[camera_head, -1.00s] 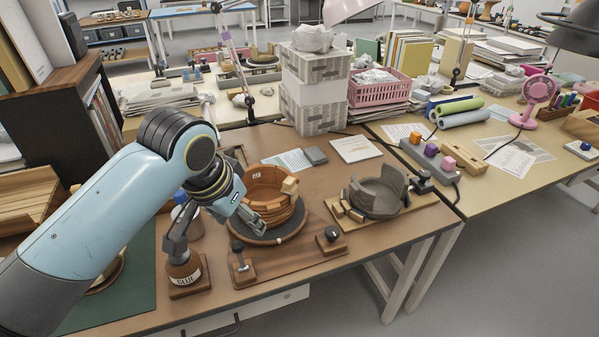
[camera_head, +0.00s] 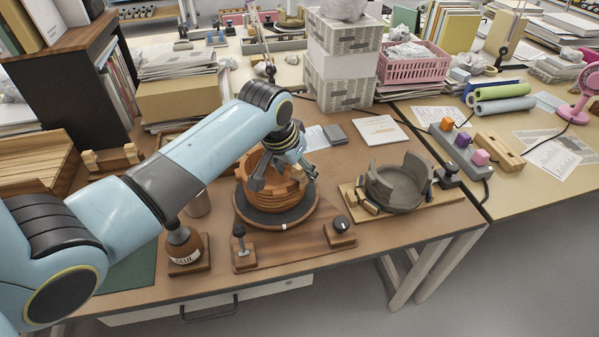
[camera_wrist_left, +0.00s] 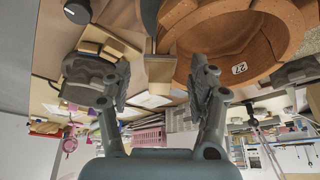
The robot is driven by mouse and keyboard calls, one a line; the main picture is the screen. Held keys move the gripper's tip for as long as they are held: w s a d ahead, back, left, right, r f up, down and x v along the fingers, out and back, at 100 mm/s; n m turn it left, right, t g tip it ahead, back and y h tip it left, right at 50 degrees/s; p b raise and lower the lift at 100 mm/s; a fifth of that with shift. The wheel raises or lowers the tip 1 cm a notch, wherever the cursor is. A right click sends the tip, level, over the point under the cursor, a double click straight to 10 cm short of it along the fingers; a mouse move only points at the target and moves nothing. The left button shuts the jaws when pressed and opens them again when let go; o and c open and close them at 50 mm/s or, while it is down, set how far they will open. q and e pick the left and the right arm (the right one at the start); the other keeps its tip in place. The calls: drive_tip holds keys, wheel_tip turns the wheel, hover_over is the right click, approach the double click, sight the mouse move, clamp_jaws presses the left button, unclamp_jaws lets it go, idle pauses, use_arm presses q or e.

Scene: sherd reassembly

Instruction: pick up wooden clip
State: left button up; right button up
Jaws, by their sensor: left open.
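The terracotta pot (camera_head: 280,193) with its open, broken rim stands on a dark round turntable (camera_head: 255,215). A pale wooden clip (camera_wrist_left: 178,17) sits at the pot's rim in the left wrist view; in the head view my left gripper hides it. My right gripper is in neither view.
A grey broken pot (camera_head: 398,186) on a wooden board stands to the right, with several small wooden pieces (camera_head: 362,200) beside it. A glue bottle (camera_head: 184,247) stands front left. A knobbed wooden base (camera_head: 290,246) lies in front of the turntable.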

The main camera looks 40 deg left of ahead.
use_arm(q)
drive_tip(key=shift+w+f, duration=0.25)
drive_tip(key=shift+f, duration=0.45)
drive_tip(key=shift+w+f, duration=0.25)
drive_tip(key=shift+f, duration=0.25)
drive_tip(key=c, duration=0.8)
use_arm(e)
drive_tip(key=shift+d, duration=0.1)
use_arm(q)
drive_tip(key=shift+r, duration=0.15)
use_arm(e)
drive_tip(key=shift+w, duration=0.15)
